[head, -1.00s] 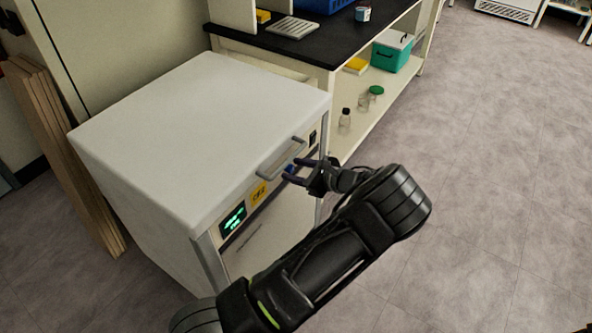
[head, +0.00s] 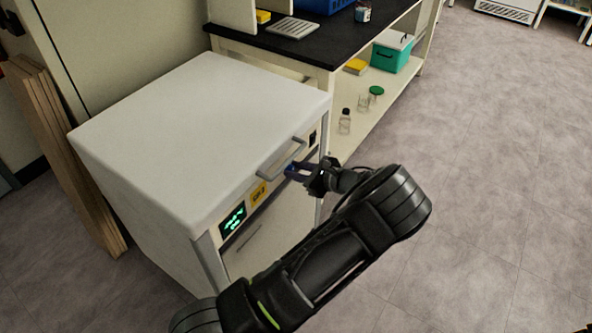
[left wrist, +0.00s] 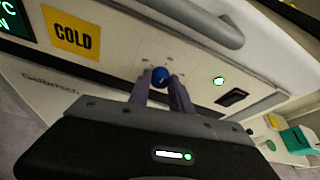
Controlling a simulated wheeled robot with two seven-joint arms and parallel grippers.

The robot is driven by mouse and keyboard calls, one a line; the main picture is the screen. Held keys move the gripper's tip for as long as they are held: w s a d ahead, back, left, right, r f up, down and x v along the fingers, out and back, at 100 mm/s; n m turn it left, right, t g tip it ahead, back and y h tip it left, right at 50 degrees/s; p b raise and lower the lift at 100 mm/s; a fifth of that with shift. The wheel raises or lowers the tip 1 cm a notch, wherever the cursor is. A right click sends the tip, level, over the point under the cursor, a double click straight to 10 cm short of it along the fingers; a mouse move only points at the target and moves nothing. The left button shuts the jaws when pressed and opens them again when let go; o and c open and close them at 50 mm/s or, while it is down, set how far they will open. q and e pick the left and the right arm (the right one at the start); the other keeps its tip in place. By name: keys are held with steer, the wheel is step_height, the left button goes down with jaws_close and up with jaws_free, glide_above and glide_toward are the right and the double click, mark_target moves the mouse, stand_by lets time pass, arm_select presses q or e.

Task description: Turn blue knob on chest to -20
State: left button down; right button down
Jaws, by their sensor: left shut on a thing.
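The chest (head: 200,130) is a white box-shaped freezer with a front control panel. The blue knob (left wrist: 161,75) sits on that panel, between the yellow COLD label (left wrist: 72,36) and a small lit green button (left wrist: 218,81). In the left wrist view the fingers of my left gripper (left wrist: 163,82) are on either side of the knob and shut on it. In the head view my left gripper (head: 292,170) is at the panel below the handle, and only a bit of blue shows there. My right gripper is not in view.
A grey bar handle (head: 281,159) sticks out just above the knob. A black switch (left wrist: 232,97) is right of the green button. A black-topped bench (head: 290,45) with bottles and boxes stands behind the chest. Open floor (head: 490,180) lies to the right.

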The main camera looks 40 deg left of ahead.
arm_select(q)
steer(key=shift+n+b, duration=0.3)
steer(key=shift+s+f+n+t+y+b, duration=0.15)
steer(key=shift+n+t+y+b, duration=0.55)
steer(key=shift+n+b, duration=1.35)
steer(key=shift+s+f+n+t+y+b, duration=0.15)
steer(key=shift+n+t+b, duration=1)
steer(key=shift+b, duration=1.6)
steer(key=shift+s+f+n+t+y+b, duration=0.15)
steer(key=shift+n+t+y+b, duration=0.5)
steer(key=shift+n+b, duration=1.4)
steer(key=shift+w+m+b, duration=0.1)
steer(key=shift+m+b, duration=0.15)
steer(key=shift+b, duration=0.1)
steer(key=c, duration=1.2)
jaws_free()
steer(key=shift+r, duration=0.1)
steer(key=shift+o, duration=0.2)
